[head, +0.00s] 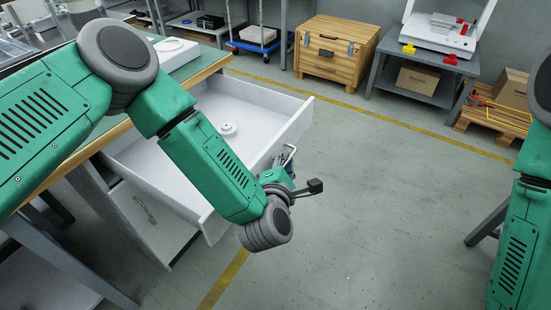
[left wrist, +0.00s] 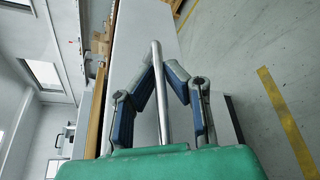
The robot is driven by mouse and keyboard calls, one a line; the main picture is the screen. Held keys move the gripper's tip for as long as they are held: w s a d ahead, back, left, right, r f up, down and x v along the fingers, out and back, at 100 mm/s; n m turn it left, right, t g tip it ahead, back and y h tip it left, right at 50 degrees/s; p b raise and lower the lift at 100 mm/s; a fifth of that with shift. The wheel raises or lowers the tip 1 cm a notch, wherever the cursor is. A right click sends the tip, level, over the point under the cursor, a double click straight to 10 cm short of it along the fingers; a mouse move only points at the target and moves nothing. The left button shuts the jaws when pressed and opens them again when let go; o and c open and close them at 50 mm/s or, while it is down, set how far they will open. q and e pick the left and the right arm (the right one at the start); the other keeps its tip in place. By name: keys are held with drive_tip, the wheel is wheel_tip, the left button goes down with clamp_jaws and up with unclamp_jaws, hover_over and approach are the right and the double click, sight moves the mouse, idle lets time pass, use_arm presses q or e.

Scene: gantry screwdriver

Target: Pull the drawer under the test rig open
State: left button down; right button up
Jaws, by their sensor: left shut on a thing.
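The white drawer (head: 255,97) under the workbench stands pulled well out, its inside showing. A small white round part (head: 228,129) lies on its floor. The drawer's metal bar handle (head: 290,152) is on its front. My left gripper (head: 284,172) is at the handle, partly hidden by my wrist. In the left wrist view, my left gripper (left wrist: 163,74) is shut on the handle bar (left wrist: 161,110), with a finger on each side, in front of the white drawer front (left wrist: 134,45). My right arm shows at the right edge, but its gripper is out of view.
The workbench top (head: 205,66) is above the drawer. A lower cabinet front (head: 150,215) with its own handle is beneath. A wooden chest (head: 335,50), a blue trolley (head: 258,45) and a grey side table (head: 428,65) stand at the back. The floor right of the drawer is clear.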

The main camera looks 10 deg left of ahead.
use_arm(q)
drive_tip(key=shift+a+f, duration=0.15)
drive_tip(key=shift+a, duration=0.1)
drive_tip(key=c, duration=1.6)
unclamp_jaws()
drive_tip(key=shift+c, duration=0.2)
drive_tip(key=shift+d, duration=0.15)
drive_tip(key=shift+s, duration=0.25)
drive_tip(key=v, duration=1.1)
drive_tip(key=shift+s, duration=0.2)
